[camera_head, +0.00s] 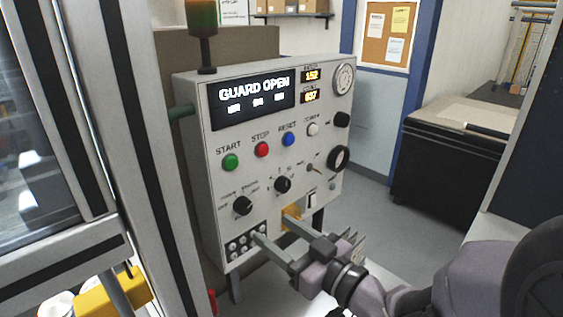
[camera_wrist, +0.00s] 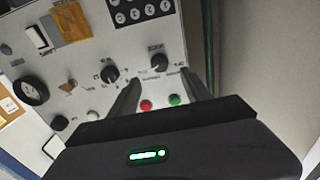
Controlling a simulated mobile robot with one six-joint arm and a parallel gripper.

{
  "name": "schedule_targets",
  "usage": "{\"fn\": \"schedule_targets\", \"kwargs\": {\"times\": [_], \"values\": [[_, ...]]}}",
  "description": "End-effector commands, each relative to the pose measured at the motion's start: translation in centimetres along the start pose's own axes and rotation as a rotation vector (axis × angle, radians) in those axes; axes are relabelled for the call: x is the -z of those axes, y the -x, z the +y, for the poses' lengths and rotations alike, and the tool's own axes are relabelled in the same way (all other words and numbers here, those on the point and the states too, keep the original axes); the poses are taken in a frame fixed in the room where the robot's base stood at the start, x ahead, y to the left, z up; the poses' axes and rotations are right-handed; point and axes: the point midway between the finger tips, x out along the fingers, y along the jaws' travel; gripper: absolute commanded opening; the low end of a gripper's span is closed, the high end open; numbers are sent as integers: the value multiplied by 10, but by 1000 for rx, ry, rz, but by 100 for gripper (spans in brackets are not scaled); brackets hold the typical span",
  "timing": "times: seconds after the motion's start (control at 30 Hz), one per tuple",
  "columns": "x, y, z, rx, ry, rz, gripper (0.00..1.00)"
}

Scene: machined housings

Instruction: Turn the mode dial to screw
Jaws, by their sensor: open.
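The machine's control panel (camera_head: 212,150) has two black rotary dials side by side. The left dial (camera_head: 243,205) sits above the keypad and the other dial (camera_head: 282,184) is to its right. In the wrist view, which is turned roughly upside down, they appear as one dial (camera_wrist: 159,62) and a second dial (camera_wrist: 110,72). Their small labels are too blurred for me to tell which is the mode dial. My gripper (camera_head: 274,226) is open and empty before the lower panel. In the wrist view its fingertips (camera_wrist: 160,78) spread either side of the left dial, seemingly short of it.
Green (camera_head: 231,162), red (camera_head: 262,149) and blue (camera_head: 288,139) buttons line the panel above the dials. The display (camera_head: 252,102) reads GUARD OPEN. A keypad (camera_head: 246,243) and a yellow patch (camera_head: 292,213) are low on the panel. A framed machine door stands left.

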Motion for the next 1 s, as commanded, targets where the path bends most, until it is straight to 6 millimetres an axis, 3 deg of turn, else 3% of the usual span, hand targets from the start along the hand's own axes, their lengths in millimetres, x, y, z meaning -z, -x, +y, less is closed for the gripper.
{"fn": "schedule_targets", "kwargs": {"times": [0.07, 0.2, 0.4, 0.77, 1.0], "values": [[9, -14, -1, 3, -5, -5, 57], [1, -46, -1, 2, 2, -2, 57], [-1, -79, 0, -1, 3, -1, 57], [-1, -89, 0, -3, 2, -1, 57], [-1, -88, 0, -3, 2, -1, 13]]}}
